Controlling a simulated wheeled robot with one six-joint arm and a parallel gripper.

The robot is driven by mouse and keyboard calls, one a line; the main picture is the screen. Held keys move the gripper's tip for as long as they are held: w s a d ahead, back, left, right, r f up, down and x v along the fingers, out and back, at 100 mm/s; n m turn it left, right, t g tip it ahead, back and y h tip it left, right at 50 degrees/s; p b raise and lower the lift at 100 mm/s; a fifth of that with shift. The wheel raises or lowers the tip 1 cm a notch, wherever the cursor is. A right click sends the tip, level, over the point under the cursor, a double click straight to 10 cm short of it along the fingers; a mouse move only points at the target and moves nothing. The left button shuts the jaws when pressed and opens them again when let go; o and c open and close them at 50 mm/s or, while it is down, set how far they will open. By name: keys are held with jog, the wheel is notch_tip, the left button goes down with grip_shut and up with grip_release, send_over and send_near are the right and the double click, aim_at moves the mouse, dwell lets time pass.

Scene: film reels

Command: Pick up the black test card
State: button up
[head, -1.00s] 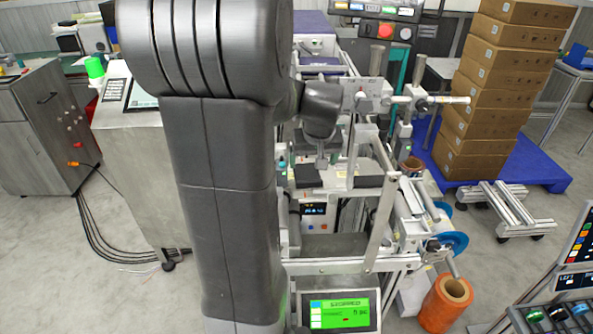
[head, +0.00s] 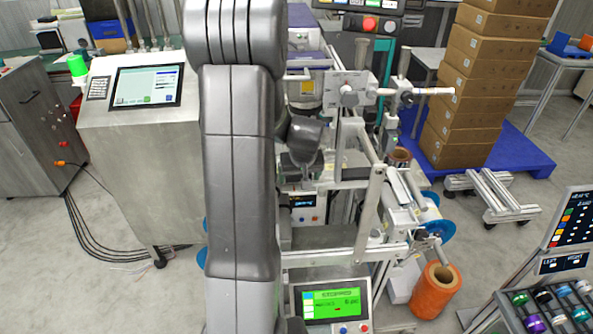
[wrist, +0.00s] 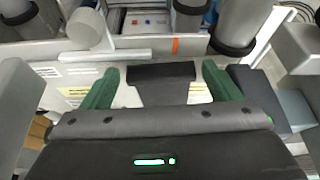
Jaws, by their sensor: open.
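A black flat-topped piece, which looks like the black test card (wrist: 162,73), lies in the wrist view between my gripper's (wrist: 163,84) two green fingers. The fingers are open, one on each side of it, with a visible gap on both sides. Its near part runs down behind the dark gripper body, so its lower end is hidden. I cannot tell how far below or between the fingertips it sits. In the head view my dark wrist hangs over the machine and mostly hides the gripper and card area.
A second dark block (wrist: 250,88) stands close to the right finger. Metal rollers and frame bars (head: 365,200) crowd the space on the right. An orange roll (head: 437,290), a green-screened panel (head: 332,303) and stacked cartons (head: 465,90) stand farther out.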

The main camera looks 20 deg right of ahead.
jog(key=shift+w+f, duration=0.1)
jog(key=shift+f, duration=0.2)
jog(key=c, duration=0.8)
jog(key=shift+o, duration=0.2)
jog(key=shift+r, duration=0.15)
